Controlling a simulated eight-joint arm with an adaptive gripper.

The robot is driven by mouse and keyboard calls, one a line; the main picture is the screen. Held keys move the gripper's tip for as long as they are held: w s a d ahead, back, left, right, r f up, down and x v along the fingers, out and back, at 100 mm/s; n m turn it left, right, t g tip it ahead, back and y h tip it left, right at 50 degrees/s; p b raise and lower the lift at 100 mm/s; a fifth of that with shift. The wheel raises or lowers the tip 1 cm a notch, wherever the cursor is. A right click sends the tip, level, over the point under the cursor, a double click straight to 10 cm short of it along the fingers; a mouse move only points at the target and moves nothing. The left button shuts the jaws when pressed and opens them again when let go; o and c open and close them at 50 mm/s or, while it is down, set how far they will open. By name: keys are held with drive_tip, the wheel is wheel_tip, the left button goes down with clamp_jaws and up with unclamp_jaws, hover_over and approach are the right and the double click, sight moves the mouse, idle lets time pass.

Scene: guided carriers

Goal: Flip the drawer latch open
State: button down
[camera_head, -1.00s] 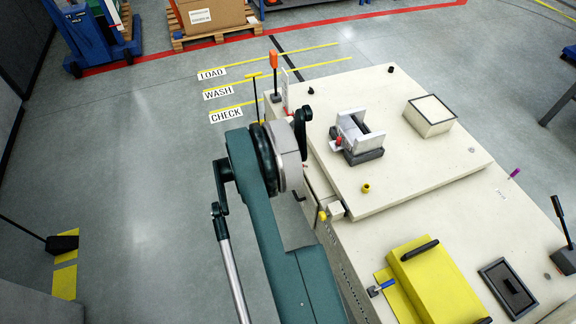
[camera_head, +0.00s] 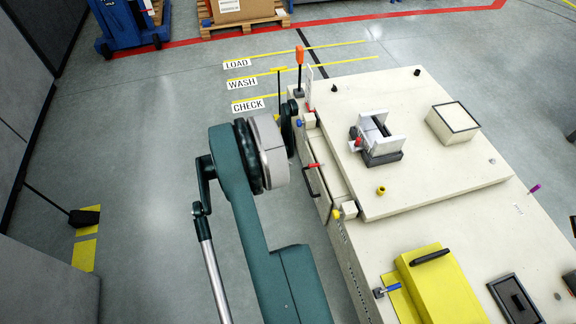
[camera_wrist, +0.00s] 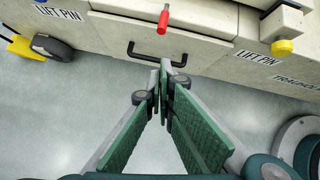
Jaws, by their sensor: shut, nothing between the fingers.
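The drawer latch, a small red-handled lever (camera_head: 314,166), sits on the side of the cream cabinet above the drawer's black handle (camera_head: 311,184). In the wrist view the red lever (camera_wrist: 163,19) points toward me at the top edge, and its mount is partly cut off. The black handle (camera_wrist: 157,55) is just below it, on the drawer front. My gripper (camera_wrist: 161,68) is shut and empty, its tips beside the handle in the picture and short of the red lever. I cannot tell whether the tips touch the handle. In the head view my wrist hides most of the gripper.
On the cabinet top are a grey clamp fixture (camera_head: 378,140), a cream box (camera_head: 453,123) and a yellow block (camera_head: 440,283).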

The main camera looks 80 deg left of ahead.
drive_tip(key=c, duration=3.1)
unclamp_jaws()
drive_tip(key=shift+c, duration=0.2)
drive_tip(key=o, duration=0.7)
drive_tip(key=shift+w, duration=0.2)
drive_tip(key=m+g+p, duration=0.2)
drive_tip(key=g+p, duration=0.2)
drive_tip(key=g, duration=0.2)
hover_over(320, 165)
drive_tip(key=s+d, duration=0.2)
drive_tip(key=d, duration=0.1)
wheel_tip(320, 165, down, 3)
drive_tip(key=shift+w+g+h+b, duration=0.3)
drive_tip(key=shift+g+b, duration=0.2)
drive_tip(key=shift+b, duration=0.2)
drive_tip(key=shift+w+a+r+g+y+b, duration=0.35)
drive_tip(key=shift+r+g+b, duration=0.25)
drive_tip(key=shift+g, duration=0.25)
drive_tip(key=shift+w+a+r+g+y+b, duration=0.25)
drive_tip(key=shift+r+g+y+b, duration=0.2)
drive_tip(key=shift+r+g, duration=0.35)
drive_tip(key=shift+w+a+r+g+y+b, duration=0.3)
drive_tip(key=shift+r+g+b, duration=0.3)
drive_tip(key=shift+g, duration=0.25)
